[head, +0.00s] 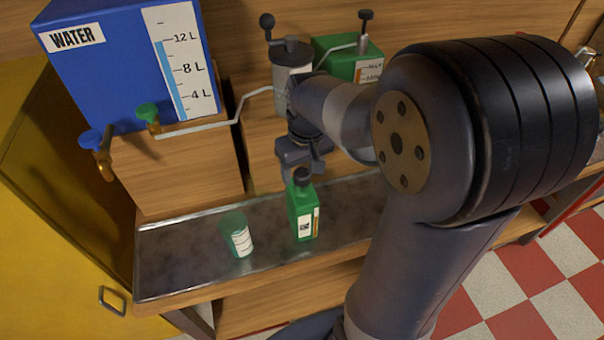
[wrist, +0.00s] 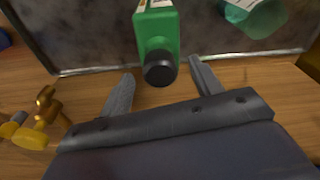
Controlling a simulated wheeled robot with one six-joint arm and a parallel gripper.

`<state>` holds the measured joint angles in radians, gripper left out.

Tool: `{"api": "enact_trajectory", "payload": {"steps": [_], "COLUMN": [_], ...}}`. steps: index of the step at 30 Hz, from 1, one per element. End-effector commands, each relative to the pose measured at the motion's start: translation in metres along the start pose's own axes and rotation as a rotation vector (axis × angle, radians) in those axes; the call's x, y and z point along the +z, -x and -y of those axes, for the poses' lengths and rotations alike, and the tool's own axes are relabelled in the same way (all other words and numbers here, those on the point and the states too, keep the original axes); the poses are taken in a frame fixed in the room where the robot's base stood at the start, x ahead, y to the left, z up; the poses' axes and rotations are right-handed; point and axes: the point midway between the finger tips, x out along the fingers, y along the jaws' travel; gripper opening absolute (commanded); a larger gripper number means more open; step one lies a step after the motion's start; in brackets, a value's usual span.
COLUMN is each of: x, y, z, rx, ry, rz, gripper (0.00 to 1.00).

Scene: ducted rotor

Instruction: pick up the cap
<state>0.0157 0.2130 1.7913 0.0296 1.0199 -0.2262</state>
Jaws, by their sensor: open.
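The cap (head: 301,176) is black and sits on top of a green bottle (head: 305,212) with a white label, which stands upright on the metal tray. In the wrist view the cap (wrist: 160,68) shows just beyond and between the fingertips, on the neck of the bottle (wrist: 158,30). My gripper (head: 302,170) is at the bottle's top in the head view. In the wrist view my gripper (wrist: 160,78) is open, with one finger on each side of the cap and visible gaps. Nothing is held.
A green translucent cup (head: 237,236) stands left of the bottle on the tray (head: 185,262). A blue water tank (head: 120,60) on a wooden block, brass taps (head: 103,160), a metal pipe (head: 215,124) and a grey grinder-like canister (head: 290,62) stand behind. The tray's left end is clear.

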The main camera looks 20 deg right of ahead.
Motion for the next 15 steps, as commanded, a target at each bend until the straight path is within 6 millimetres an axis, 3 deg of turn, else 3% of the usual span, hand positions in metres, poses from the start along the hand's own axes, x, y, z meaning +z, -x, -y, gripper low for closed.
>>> {"api": "enact_trajectory", "payload": {"steps": [8, 15], "x": [-0.0001, 0.0000], "y": [-0.0053, -0.0050], "z": [0.0001, 0.0001], "rx": [0.000, 0.000], "ry": [0.000, 0.000], "rz": [-0.001, -0.001], "gripper": [0.61, 0.43]}}
